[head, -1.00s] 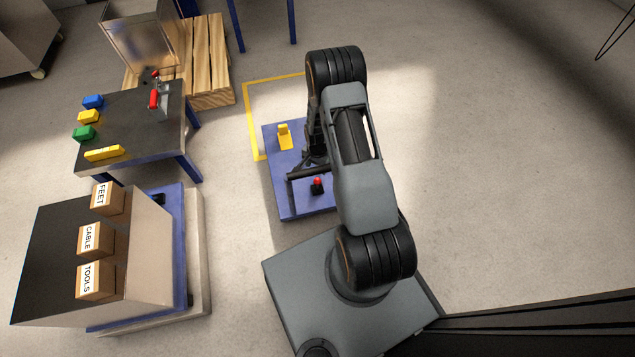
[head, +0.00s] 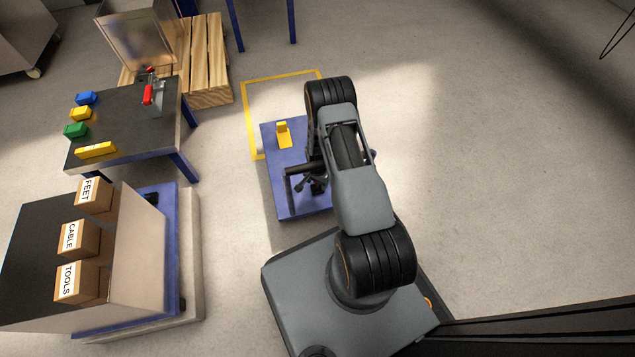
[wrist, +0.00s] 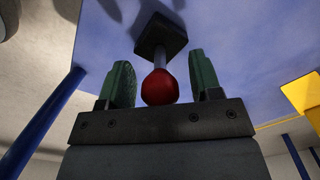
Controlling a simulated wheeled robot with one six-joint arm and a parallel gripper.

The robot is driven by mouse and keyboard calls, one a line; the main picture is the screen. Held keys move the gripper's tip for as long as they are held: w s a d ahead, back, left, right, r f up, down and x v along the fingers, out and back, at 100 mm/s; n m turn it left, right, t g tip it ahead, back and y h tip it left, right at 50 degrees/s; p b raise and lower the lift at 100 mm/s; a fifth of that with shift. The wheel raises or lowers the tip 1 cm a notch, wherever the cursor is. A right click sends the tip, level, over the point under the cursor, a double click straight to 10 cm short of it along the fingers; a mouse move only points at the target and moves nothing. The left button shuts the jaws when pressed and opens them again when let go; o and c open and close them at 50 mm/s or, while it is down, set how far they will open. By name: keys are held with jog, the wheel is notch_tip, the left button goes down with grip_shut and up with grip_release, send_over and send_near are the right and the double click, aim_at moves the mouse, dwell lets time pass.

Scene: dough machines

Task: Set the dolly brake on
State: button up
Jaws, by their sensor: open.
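The blue dolly (head: 287,198) stands on the floor in the head view, partly under my arm. In the wrist view, a lever with a red ball knob (wrist: 160,88) rises from a black base (wrist: 161,35) on the dolly's blue deck (wrist: 225,30). My gripper (wrist: 161,72) is open, with one green finger on each side of the knob. Gaps show between the knob and both fingers. In the head view my gripper (head: 311,184) is over the dolly's near part and hides the lever.
A yellow bracket (head: 283,135) stands on the dolly's far part. Yellow floor tape (head: 249,110) runs behind it. At left are a dark table (head: 125,130) with coloured blocks and a red-handled clamp (head: 149,93), and a cabinet carrying labelled boxes (head: 77,238). Floor at right is clear.

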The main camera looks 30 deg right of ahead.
grip_shut()
dwell(0.6)
